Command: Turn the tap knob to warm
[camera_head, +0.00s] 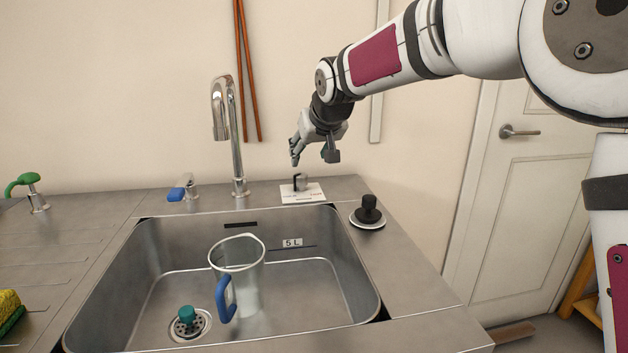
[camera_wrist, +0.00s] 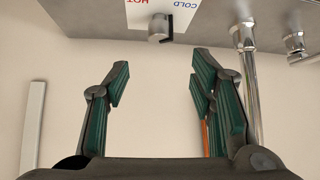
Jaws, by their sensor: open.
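The tap knob (camera_head: 300,182) is a small grey and dark knob on a white label plate (camera_head: 314,194) at the back of the sink counter, right of the tap spout. In the wrist view the knob (camera_wrist: 159,28) is beyond the fingertips, roughly centred between them. The plate (camera_wrist: 182,9) there reads HOT and COLD, upside down. The knob's exact setting is not clear. My gripper (camera_head: 313,158) is open and empty, above the knob and apart from it. Its spread fingers also show in the wrist view (camera_wrist: 160,75).
The chrome spout (camera_head: 238,145) rises left of the knob, with a blue-tipped lever (camera_head: 182,188) beside it. A clear jug (camera_head: 247,278) with a blue handle stands in the sink. The air around my gripper is free.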

